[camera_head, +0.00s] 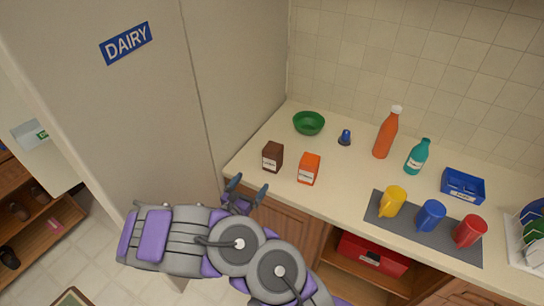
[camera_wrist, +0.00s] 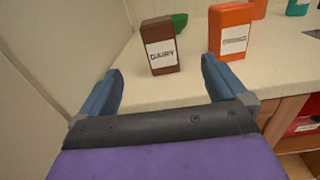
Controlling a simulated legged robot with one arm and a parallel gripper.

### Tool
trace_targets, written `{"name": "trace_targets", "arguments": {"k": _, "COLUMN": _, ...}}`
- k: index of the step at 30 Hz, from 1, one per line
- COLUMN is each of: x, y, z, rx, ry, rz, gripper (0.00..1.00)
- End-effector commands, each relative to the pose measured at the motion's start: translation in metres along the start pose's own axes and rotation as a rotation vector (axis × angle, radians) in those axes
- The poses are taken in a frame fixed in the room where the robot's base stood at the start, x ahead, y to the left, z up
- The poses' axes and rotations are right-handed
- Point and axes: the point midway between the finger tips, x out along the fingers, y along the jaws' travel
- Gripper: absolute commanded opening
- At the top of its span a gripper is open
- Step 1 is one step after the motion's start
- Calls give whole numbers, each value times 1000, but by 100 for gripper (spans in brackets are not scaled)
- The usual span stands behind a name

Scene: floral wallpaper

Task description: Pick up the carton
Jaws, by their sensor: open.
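A brown carton (camera_head: 272,157) with a white label stands upright on the counter, near its front left edge. In the wrist view the brown carton (camera_wrist: 163,32) shows the word DAIRY on its label. An orange carton (camera_head: 309,169) with a white label stands just to its right; it is also in the wrist view (camera_wrist: 231,31). My gripper (camera_head: 249,187) is open and empty at the counter's front left edge, short of the brown carton. In the wrist view the brown carton appears between the two blue fingers, beyond their tips, and the orange carton lies beyond the right finger.
A green bowl (camera_head: 309,123), a small blue item (camera_head: 345,138), an orange bottle (camera_head: 386,133) and a teal bottle (camera_head: 417,157) stand behind and right. Cups stand on a grey mat (camera_head: 448,240). A tall cabinet (camera_head: 160,110) with a DAIRY sign borders the counter's left.

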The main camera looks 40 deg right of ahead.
Motion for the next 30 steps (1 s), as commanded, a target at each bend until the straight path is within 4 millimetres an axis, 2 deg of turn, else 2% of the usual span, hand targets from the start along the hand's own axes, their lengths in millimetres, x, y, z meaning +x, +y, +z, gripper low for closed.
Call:
{"name": "trace_targets", "arguments": {"k": 4, "x": 7, "y": 3, "z": -14, "rx": -22, "ry": 22, "rz": 31, "gripper": 99}}
{"name": "trace_targets", "arguments": {"k": 8, "x": 28, "y": -1, "z": -18, "rx": -20, "ry": 30, "rz": 29, "gripper": 99}}
{"name": "trace_targets", "arguments": {"k": 12, "x": 52, "y": 0, "z": -19, "rx": -17, "ry": 32, "rz": 29, "gripper": 99}}
{"name": "trace_targets", "arguments": {"k": 27, "x": 119, "y": 7, "z": -17, "rx": -21, "ry": 20, "rz": 32, "gripper": 99}}
{"name": "trace_targets", "arguments": {"k": 30, "x": 127, "y": 6, "z": -18, "rx": -20, "ry": 23, "rz": 32, "gripper": 99}}
